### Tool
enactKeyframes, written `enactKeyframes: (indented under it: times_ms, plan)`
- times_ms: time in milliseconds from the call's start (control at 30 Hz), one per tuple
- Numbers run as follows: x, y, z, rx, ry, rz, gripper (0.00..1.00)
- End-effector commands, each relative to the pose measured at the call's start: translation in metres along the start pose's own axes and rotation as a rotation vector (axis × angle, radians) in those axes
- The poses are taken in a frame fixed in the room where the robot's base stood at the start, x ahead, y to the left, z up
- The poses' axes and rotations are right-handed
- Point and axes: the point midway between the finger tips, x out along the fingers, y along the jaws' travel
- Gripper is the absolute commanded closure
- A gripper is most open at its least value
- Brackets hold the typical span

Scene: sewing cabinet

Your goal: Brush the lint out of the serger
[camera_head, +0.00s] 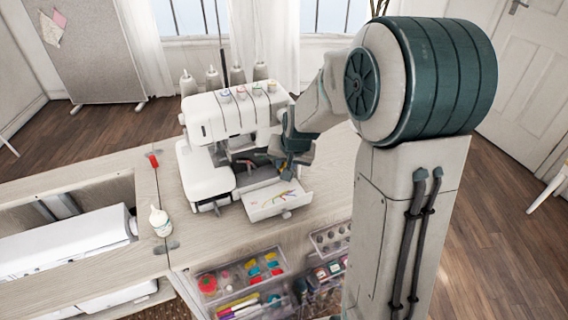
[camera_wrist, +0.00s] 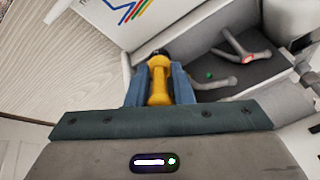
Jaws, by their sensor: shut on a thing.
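The white serger (camera_head: 235,115) stands on the wooden cabinet top with its front cover (camera_head: 277,199) folded down, showing coloured lines. The cover also shows in the wrist view (camera_wrist: 95,28). My gripper (camera_head: 288,168) is at the right of the serger's open front. In the wrist view my gripper (camera_wrist: 160,84) is shut on a yellow-handled tool (camera_wrist: 159,82), likely the brush, with a dark far end. The bristles cannot be made out. The dark looper bay (camera_wrist: 240,74) lies just beyond, with grey looper arms (camera_wrist: 215,82). I cannot make out lint there.
Thread cones (camera_head: 213,78) stand behind the serger. A small white bottle (camera_head: 160,220) and a red object (camera_head: 153,161) are on the cabinet to the left. A clear drawer (camera_head: 240,280) of coloured supplies is below the front. The top right of the serger looks clear.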

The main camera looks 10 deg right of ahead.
Motion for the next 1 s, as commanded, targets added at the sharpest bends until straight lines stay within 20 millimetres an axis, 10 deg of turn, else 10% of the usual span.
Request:
enactKeyframes:
  times_ms: [1000]
  plan:
    - [0.002,0.003,0.000,-0.001,-0.001,0.000,1.00]
